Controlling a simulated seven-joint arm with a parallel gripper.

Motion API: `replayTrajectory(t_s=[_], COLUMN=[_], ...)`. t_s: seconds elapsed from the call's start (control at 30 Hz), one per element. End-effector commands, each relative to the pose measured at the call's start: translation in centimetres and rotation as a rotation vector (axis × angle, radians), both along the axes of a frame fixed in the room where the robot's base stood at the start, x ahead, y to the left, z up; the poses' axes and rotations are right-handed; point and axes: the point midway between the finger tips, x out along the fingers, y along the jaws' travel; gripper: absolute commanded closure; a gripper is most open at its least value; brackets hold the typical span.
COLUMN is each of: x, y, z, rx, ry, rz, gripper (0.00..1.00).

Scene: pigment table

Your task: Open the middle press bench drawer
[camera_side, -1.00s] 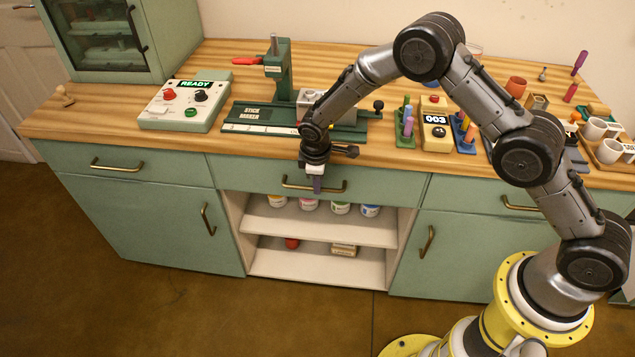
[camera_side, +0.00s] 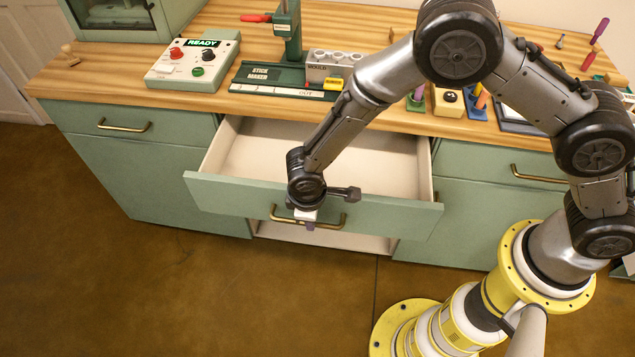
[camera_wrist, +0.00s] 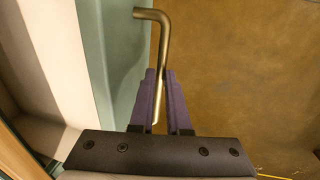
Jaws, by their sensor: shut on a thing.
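The middle drawer (camera_side: 400,212) of the green bench is pulled well out in the side view, and its pale interior (camera_side: 270,150) looks empty where it shows. Its brass handle (camera_side: 335,226) is on the front panel. My gripper (camera_side: 309,222) is at that handle, shut on it. In the wrist view the two purple fingers of my gripper (camera_wrist: 168,100) close on the brass bar of the handle (camera_wrist: 162,50), with the green drawer front (camera_wrist: 110,60) to the left. My arm hides part of the drawer's inside.
The left drawer (camera_side: 80,122) and the right drawer (camera_side: 480,172) are closed. On the wooden top stand a control box (camera_side: 190,65) reading READY, the stick maker press (camera_side: 270,75) and a grey mould (camera_side: 325,68). Brown floor (camera_side: 180,290) in front is clear on the left.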

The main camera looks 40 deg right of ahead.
Motion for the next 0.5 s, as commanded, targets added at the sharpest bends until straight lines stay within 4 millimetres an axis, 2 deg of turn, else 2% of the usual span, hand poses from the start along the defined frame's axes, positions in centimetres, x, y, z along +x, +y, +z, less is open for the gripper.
replayTrajectory(t_s=[0.03,0.2,0.5], x=[-1.2,-4.1,-6.6], y=[1.2,4.1,6.7], z=[0.1,0.1,0.1], rx=[-0.002,-0.001,-0.001], ry=[0.000,0.000,-0.001], rz=[0.007,0.005,0.000], gripper=[1.00,1.00,1.00])
